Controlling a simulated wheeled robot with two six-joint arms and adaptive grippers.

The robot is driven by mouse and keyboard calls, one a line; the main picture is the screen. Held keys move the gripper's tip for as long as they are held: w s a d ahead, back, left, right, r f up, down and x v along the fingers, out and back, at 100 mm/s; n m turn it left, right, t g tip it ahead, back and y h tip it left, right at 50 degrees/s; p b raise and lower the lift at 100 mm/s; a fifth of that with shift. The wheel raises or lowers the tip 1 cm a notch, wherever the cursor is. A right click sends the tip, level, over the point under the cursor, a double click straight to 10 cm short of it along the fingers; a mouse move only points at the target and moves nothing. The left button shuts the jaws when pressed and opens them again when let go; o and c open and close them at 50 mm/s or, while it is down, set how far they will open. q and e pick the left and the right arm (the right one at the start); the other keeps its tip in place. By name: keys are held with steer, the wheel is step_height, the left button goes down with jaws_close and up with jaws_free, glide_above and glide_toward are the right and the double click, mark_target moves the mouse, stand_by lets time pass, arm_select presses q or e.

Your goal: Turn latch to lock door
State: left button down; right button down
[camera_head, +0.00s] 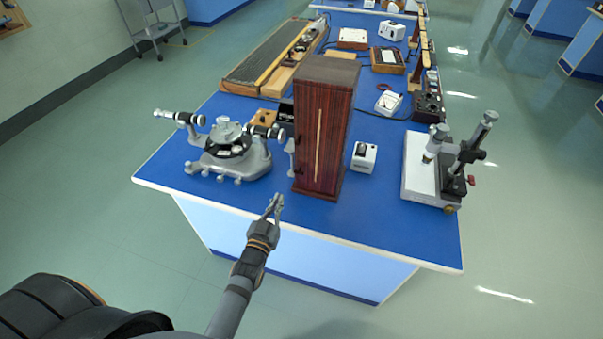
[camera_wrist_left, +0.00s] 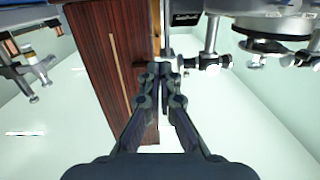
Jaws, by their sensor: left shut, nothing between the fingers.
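A tall, dark red-brown wooden cabinet (camera_head: 323,130) stands upright near the front edge of the blue bench, its door side facing me with a pale vertical strip. It also shows in the left wrist view (camera_wrist_left: 105,60), filling the left-centre. A small dark fitting (camera_head: 298,169) at the door's left edge may be the latch; it is too small to tell its position. My left gripper (camera_head: 275,207) is shut and empty, in front of the cabinet's lower left corner. In the left wrist view its fingertips (camera_wrist_left: 162,69) overlap the cabinet's edge; contact cannot be told. My right gripper is out of view.
A grey spectrometer (camera_head: 228,150) stands close to the cabinet's left. A small white box (camera_head: 364,157) stands to its right, and a microscope-like instrument (camera_head: 440,165) is farther right. The blue bench top (camera_head: 385,215) is clear at the front right.

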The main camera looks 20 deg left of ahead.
arm_select(q)
steer(key=s+d+r+t, duration=0.1)
steer(key=d+r+t, duration=0.3)
steer(key=shift+s+r+h, duration=0.3)
steer(key=shift+s+h, duration=0.05)
steer(key=shift+h, duration=0.05)
steer(key=shift+a, duration=0.1)
